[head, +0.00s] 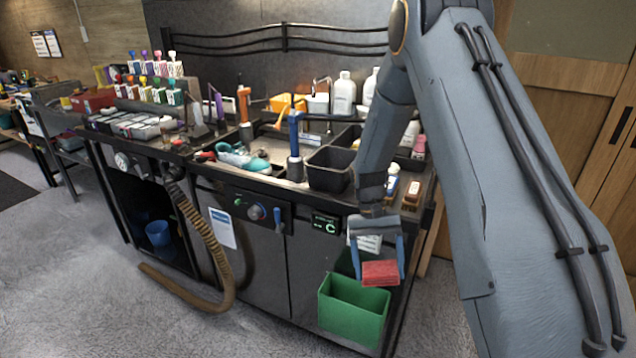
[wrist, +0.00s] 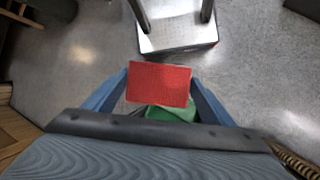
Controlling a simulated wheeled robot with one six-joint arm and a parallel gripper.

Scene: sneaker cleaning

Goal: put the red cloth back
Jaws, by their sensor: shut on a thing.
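The red cloth (head: 380,273) is a flat folded pad held between the two blue fingers of my gripper (head: 377,262). The cloth also shows in the wrist view (wrist: 159,84), spanning the gap between the fingertips. My gripper is shut on it and hangs in front of the workbench's right end, pointing down. In the head view the cloth is at the upper right of an open green bin (head: 353,312). The wrist view shows part of the green bin (wrist: 172,113) behind and below the cloth. Whether the cloth is over the bin's opening, I cannot tell.
The workbench holds a sneaker (head: 243,157), a black bin (head: 330,168), brushes and bottles. A hose (head: 205,245) hangs at its front. A blue bucket (head: 158,233) stands on a lower shelf. Grey floor (head: 255,335) is clear in front. Wooden cabinets (head: 575,105) stand at right.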

